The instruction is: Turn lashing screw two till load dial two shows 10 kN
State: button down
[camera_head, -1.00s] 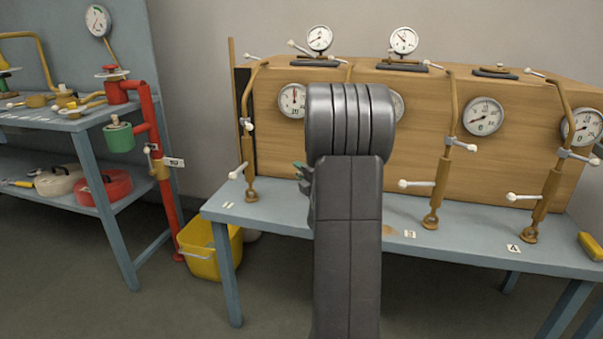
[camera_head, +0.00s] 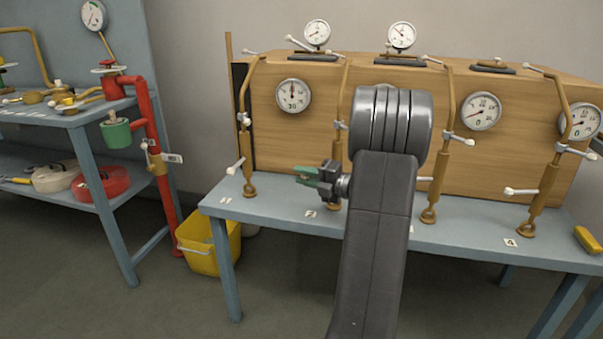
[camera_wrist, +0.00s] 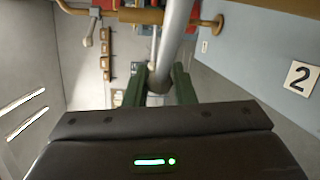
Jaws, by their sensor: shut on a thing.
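Lashing screw two (camera_head: 339,110) is a brass upright on the bench, second from the left, partly hidden by my arm. Its lower end and the number 2 tag (camera_head: 310,213) show beside my gripper. My gripper (camera_head: 304,177) has green fingers and sits low at this screw. In the wrist view my gripper (camera_wrist: 160,92) is shut on a grey bar handle (camera_wrist: 172,45), with a finger on each side. A brass rod (camera_wrist: 145,15) runs across behind it, and the number 2 tag (camera_wrist: 299,77) is at right. Load dial two is hidden behind my arm, so its reading is not visible.
Lashing screw one (camera_head: 247,130) stands to the left and lashing screw three (camera_head: 443,150) to the right, both with projecting handles. The wooden panel (camera_head: 430,90) with dials is behind. A yellow bucket (camera_head: 200,258) is on the floor at left.

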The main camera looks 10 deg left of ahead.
jog(key=shift+s+d+n+g, duration=0.35)
jog(key=shift+n+g, duration=0.1)
jog(key=shift+g, duration=0.2)
jog(key=shift+s+d+n+g, duration=0.2)
jog(key=shift+d+n+g, duration=0.2)
jog(key=shift+g, duration=0.25)
jog(key=c, duration=1.3)
grip_release()
jog(key=shift+o, duration=0.2)
jog(key=d+p, duration=0.1)
jog(key=d, duration=0.6)
jog(key=shift+s+d+p, duration=0.2)
jog(key=shift+s+p, duration=0.15)
jog(key=shift+s, duration=0.1)
jog(key=shift+r, duration=0.1)
